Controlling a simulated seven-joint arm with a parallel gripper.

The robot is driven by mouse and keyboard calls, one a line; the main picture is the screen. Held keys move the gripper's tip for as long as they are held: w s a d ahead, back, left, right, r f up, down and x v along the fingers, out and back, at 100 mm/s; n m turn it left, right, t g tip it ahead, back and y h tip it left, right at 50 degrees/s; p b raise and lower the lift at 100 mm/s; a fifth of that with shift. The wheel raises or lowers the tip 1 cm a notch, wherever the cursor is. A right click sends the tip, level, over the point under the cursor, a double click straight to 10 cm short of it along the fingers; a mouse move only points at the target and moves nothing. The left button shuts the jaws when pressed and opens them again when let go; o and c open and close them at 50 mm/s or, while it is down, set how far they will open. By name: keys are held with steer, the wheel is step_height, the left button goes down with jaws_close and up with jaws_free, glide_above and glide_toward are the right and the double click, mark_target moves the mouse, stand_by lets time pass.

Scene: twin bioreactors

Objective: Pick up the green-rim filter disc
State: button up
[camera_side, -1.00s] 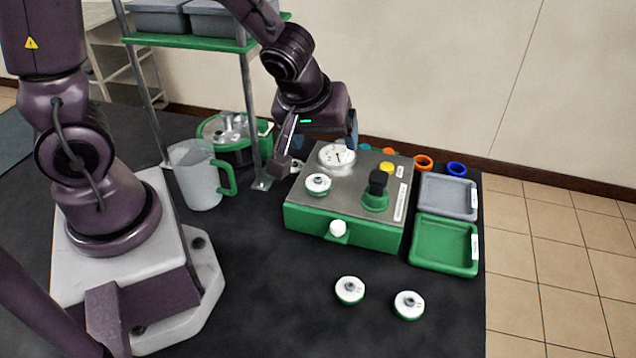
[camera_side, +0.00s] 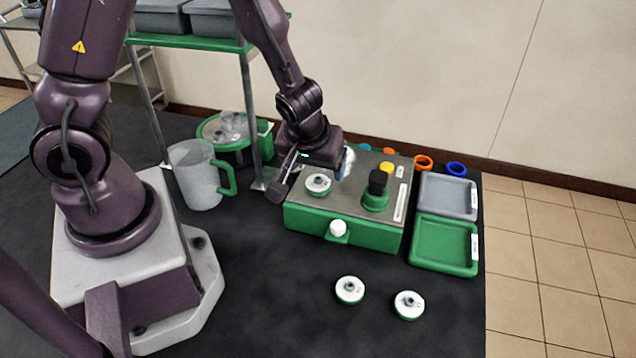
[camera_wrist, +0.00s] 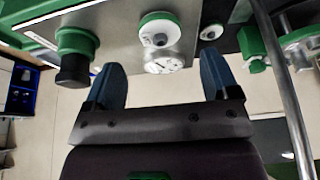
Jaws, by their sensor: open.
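White filter discs with green rims and grey centre hubs show in the side view. One disc (camera_side: 318,184) is on the steel top of the green-sided box (camera_side: 370,235). Two more lie on the dark table in front, a left one (camera_side: 350,290) and a right one (camera_side: 408,305). My gripper (camera_side: 312,178) is open above the box, its fingers to either side of the disc there in the picture. In the wrist view, a green-rimmed disc (camera_wrist: 158,30) appears beyond and between my open, empty fingertips (camera_wrist: 162,75). I cannot tell the exact height between them.
A black-topped green knob (camera_side: 377,190) rises from the box. A shelf post (camera_side: 250,110), a jug (camera_side: 200,178) and a lidded vessel (camera_side: 230,130) stand left. Grey (camera_side: 448,182) and green (camera_side: 471,245) trays sit right. The front table is mostly clear.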

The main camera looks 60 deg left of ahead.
mark_target(318, 178)
steer(key=shift+x, duration=2.2)
steer(key=shift+s, duration=0.15)
steer(key=shift+c, duration=0.5)
steer(key=c, duration=0.9)
steer(key=shift+c, duration=0.2)
step_height(318, 178, up, 13)
